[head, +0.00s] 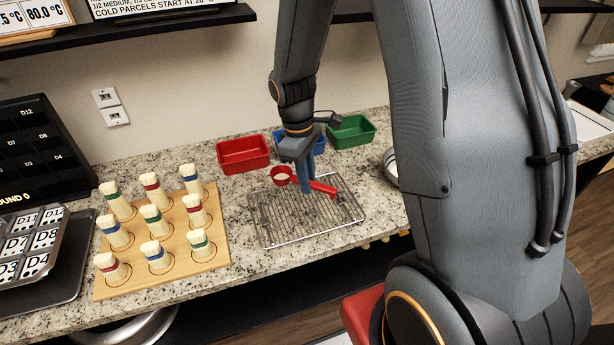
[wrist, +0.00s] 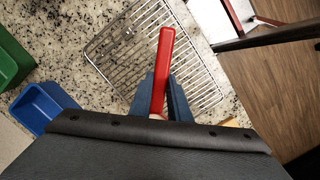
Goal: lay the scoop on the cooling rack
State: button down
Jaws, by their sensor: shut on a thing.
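A red scoop (head: 322,188) shows in the head view with its round cup at the left and its handle pointing right. My gripper (head: 307,188) points down and is shut on the scoop, over the wire cooling rack (head: 272,236). In the wrist view, the red handle of the scoop (wrist: 165,60) sticks out between the blue fingers of my gripper (wrist: 165,92), with the rack (wrist: 115,50) behind it. The scoop's cup is mostly hidden there. I cannot tell whether the scoop touches the rack.
Red (head: 243,154), blue (head: 318,143) and green (head: 351,131) bins stand behind the rack. A wooden board (head: 160,276) with several colour-banded pegs lies to its left. A metal bowl (head: 390,167) is at the right, partly hidden by my arm. The counter's front edge is close to the rack.

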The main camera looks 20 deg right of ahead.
jog(key=shift+s+d+p, duration=0.1)
jog(key=shift+p, duration=0.25)
jog(key=shift+f+b, duration=1.65)
jog(key=shift+f, duration=1.55)
jog(key=c, duration=1.6)
grip_release()
jog(key=shift+r, duration=0.1)
jog(key=shift+w+a+r+p, duration=0.1)
jog(key=shift+a+r+p, duration=0.05)
jog(key=shift+r+p, duration=1.15)
jog(key=shift+w+a+r+p, duration=0.15)
jog(key=shift+r+p, duration=0.7)
jog(key=shift+r, duration=0.8)
jog(key=shift+w+a+r+p, duration=0.1)
jog(key=shift+r+p, duration=1)
jog(key=shift+r, duration=0.35)
